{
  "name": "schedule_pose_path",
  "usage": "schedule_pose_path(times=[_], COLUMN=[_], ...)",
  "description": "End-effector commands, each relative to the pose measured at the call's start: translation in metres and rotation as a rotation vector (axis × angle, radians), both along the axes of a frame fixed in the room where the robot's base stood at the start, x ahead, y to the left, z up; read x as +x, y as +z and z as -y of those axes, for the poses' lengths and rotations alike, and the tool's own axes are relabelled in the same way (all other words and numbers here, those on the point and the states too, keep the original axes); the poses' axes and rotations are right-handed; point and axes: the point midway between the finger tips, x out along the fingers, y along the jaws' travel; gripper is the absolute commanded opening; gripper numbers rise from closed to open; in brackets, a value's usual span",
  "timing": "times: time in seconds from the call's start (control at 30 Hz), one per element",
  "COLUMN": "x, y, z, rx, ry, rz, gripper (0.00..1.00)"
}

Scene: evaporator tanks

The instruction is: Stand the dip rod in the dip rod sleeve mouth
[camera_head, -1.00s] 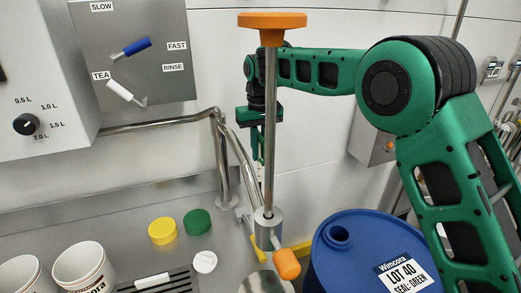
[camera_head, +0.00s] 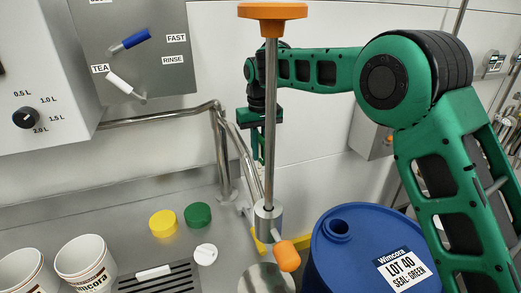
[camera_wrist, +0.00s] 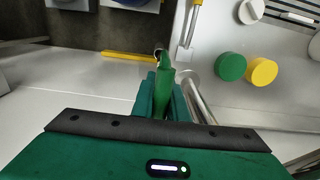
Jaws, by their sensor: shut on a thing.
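My gripper (camera_head: 259,150) points down behind the upright steel rod in the head view. I cannot make out the dip rod sleeve mouth with certainty. A steel rod (camera_head: 270,110) with an orange cap (camera_head: 272,11) stands upright in a metal cylinder (camera_head: 268,220) with an orange side handle (camera_head: 287,256), nearer the camera than my gripper.
A blue drum (camera_head: 335,265) stands at the lower right. A bent steel pipe (camera_head: 165,114) runs along the wall. Yellow (camera_head: 163,223) and green (camera_head: 197,215) caps, a white cap (camera_head: 206,254) and cups (camera_head: 82,260) lie on the counter. A yellow bar (camera_wrist: 128,56) is beside the fingertips.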

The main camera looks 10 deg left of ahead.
Motion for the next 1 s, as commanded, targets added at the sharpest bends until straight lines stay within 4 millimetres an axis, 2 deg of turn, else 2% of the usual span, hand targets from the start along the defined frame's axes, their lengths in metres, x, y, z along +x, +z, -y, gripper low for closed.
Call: schedule_pose_path(times=[0.5, 1.0], x=[0.000, 0.000], y=[-0.013, -0.013], z=[0.000, 0.000], rx=[0.000, 0.000], ry=[0.000, 0.000], rz=[0.000, 0.000], gripper=[0.00, 0.00])
